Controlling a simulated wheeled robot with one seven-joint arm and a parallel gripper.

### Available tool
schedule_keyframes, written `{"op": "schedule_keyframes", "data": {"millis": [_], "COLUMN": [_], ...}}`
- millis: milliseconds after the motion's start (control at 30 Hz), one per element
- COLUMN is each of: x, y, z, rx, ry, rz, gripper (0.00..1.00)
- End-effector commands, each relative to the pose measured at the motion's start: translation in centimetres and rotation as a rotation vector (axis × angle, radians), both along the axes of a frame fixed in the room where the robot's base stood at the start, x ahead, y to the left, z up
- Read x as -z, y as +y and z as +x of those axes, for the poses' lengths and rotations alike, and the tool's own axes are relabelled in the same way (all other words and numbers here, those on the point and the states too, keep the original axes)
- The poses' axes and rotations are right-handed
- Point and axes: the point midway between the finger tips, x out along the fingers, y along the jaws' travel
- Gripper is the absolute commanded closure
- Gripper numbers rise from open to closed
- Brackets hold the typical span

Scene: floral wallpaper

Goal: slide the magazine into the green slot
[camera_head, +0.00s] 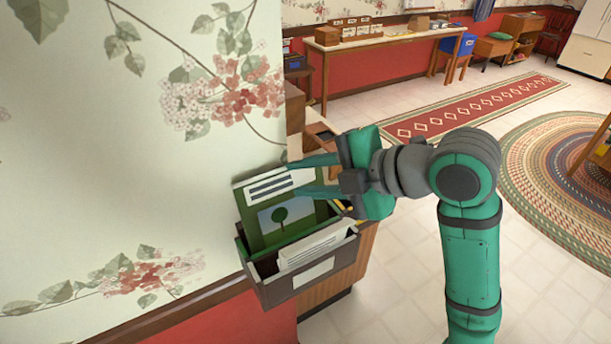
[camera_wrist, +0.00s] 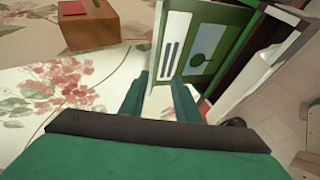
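The magazine (camera_head: 264,227) has a green cover with a dark tree picture and a white band with dark lines. It stands upright, slightly tilted, in the rear part of a wall rack. Its lower end is hidden behind the rack's front parts. The green slot (camera_head: 241,246) shows as a green edge around the magazine's lower left. My gripper (camera_head: 292,178) is at the magazine's upper right, its two green fingers apart. In the wrist view the fingers (camera_wrist: 163,90) are open with pale wall between them, and the magazine (camera_wrist: 172,60) is beyond the right finger.
The rack's dark front pocket (camera_head: 285,288) holds white papers (camera_head: 312,248). A wooden cabinet (camera_head: 340,283) stands below it. The floral wall (camera_head: 120,190) is close on the left. A brown box (camera_wrist: 90,25) shows in the wrist view.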

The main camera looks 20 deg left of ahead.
Motion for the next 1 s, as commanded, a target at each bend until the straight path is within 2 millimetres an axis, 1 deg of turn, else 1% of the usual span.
{"op": "schedule_keyframes", "data": {"millis": [133, 233, 500, 700, 833, 1000], "x": [-0.3, -0.9, -3.5, -4.8, -5.2, -5.4], "y": [-0.5, -1.4, -5.6, -7.9, -8.7, -8.9], "z": [-0.1, -0.4, -1.8, -2.7, -2.9, -3.1], "rx": [0.001, 0.001, 0.002, 0.000, 0.000, -0.001], "ry": [-0.001, -0.001, -0.002, 0.000, 0.000, 0.000], "rz": [0.001, 0.001, 0.001, 0.001, 0.000, 0.000], "gripper": [0.71, 0.71, 0.71, 0.71, 0.71, 0.71]}}
